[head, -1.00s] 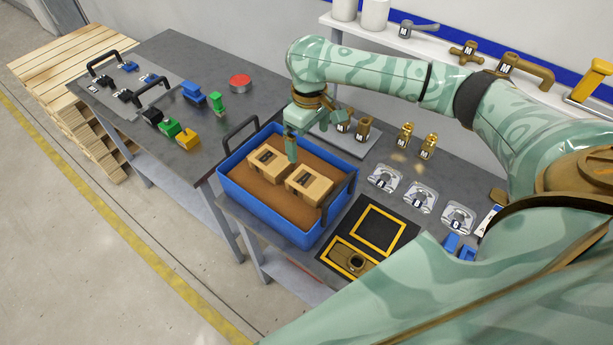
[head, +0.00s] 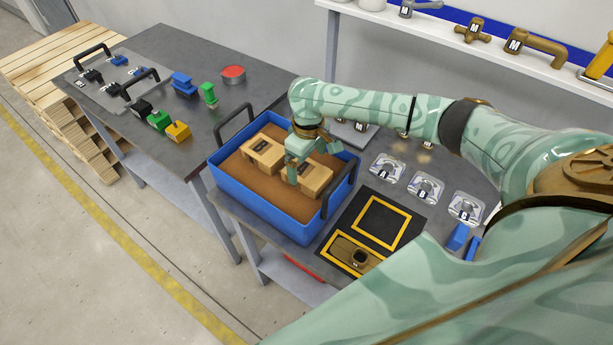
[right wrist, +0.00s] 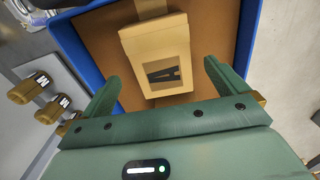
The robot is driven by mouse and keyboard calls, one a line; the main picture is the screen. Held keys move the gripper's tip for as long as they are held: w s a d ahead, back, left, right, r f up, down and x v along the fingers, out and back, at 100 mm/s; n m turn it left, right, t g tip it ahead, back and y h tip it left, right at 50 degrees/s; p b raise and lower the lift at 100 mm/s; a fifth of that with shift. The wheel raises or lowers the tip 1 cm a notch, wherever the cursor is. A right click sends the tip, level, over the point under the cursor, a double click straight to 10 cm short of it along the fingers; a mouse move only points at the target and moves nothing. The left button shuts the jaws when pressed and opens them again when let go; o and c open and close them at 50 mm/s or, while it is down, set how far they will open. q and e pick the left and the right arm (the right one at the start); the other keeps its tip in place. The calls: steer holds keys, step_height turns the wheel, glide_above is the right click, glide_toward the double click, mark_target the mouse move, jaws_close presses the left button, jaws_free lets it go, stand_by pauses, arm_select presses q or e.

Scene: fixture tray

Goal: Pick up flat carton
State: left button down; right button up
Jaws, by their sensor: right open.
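Two tan cartons with dark labels lie on the brown floor of the blue crate (head: 262,205): a left carton (head: 263,153) and a right carton (head: 316,179). I cannot tell which is the flat carton. My right gripper (head: 292,178) points down over the crate and covers the left part of the right carton. In the right wrist view, the open gripper (right wrist: 161,73) has a carton (right wrist: 158,50) ahead between its spread fingers, with nothing held. My left gripper is not in view.
The crate has raised black handles (head: 236,125). Coloured blocks (head: 178,131) stand on the left table.

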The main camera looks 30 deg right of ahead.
mark_target(307, 171)
step_height(307, 171, down, 5)
steer(key=shift+a+r+b, duration=0.1)
steer(key=shift+b, duration=0.7)
steer(key=shift+r, duration=0.1)
steer(key=c, duration=1.2)
